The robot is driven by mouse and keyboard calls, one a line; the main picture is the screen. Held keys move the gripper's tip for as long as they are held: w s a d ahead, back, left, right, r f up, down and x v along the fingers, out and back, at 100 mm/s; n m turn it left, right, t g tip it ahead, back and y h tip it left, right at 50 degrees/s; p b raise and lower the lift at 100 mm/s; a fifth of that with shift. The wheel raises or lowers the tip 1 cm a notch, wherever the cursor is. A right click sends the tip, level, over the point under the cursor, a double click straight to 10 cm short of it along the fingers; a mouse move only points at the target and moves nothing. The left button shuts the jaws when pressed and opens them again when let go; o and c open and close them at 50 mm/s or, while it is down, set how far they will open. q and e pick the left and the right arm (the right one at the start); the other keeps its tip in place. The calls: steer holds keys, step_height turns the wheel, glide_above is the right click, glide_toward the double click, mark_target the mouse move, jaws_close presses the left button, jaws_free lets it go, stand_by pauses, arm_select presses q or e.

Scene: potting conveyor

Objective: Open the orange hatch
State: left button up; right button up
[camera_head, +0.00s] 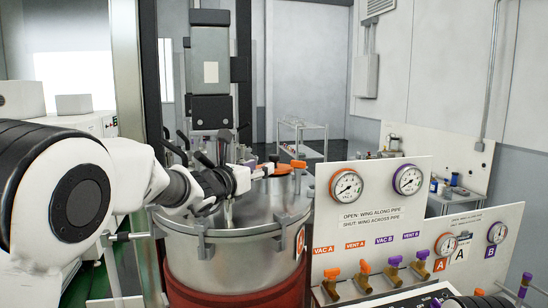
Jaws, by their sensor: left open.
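A steel vessel (235,262) with a clamped metal lid stands in the middle, with an orange label (300,243) on its right side. Small orange parts (268,169) show on the lid just right of my left gripper; I cannot tell which of them belongs to the hatch. An orange wing handle (298,164) stands at the lid's right edge. My left gripper (238,180) is open over the lid, close to the orange parts. Whether it touches anything is unclear, and the arm and gripper hide the lid's left and middle. My right gripper is not in view.
A dark column unit (210,75) rises behind the vessel. A white panel (372,215) with gauges stands close on the right, with orange and purple valves (362,275) low in front. A wheeled cart (300,135) stands farther back.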

mark_target(276, 163)
arm_select(q)
steer(key=shift+w+d+r+p, duration=0.2)
steer(key=shift+d+r+p, duration=0.25)
steer(key=shift+d+p, duration=0.15)
steer(key=shift+w+d+r+p, duration=0.15)
steer(key=shift+d+r+p, duration=0.25)
steer(key=shift+d+p, duration=0.2)
steer(key=w, duration=0.1)
steer(key=w+f+p, duration=0.1)
steer(key=w, duration=0.1)
steer(key=w+d, duration=0.1)
steer(key=w, duration=0.1)
steer(key=shift+d+f+p, duration=0.1)
steer(key=shift+f+p, duration=0.3)
steer(key=shift+d, duration=0.1)
steer(key=shift+s+r, duration=0.15)
steer(key=shift+s, duration=0.05)
steer(key=shift+c, duration=0.3)
steer(key=shift+s+d+r, duration=0.1)
steer(key=shift+s, duration=0.1)
steer(key=c, duration=0.6)
jaws_close()
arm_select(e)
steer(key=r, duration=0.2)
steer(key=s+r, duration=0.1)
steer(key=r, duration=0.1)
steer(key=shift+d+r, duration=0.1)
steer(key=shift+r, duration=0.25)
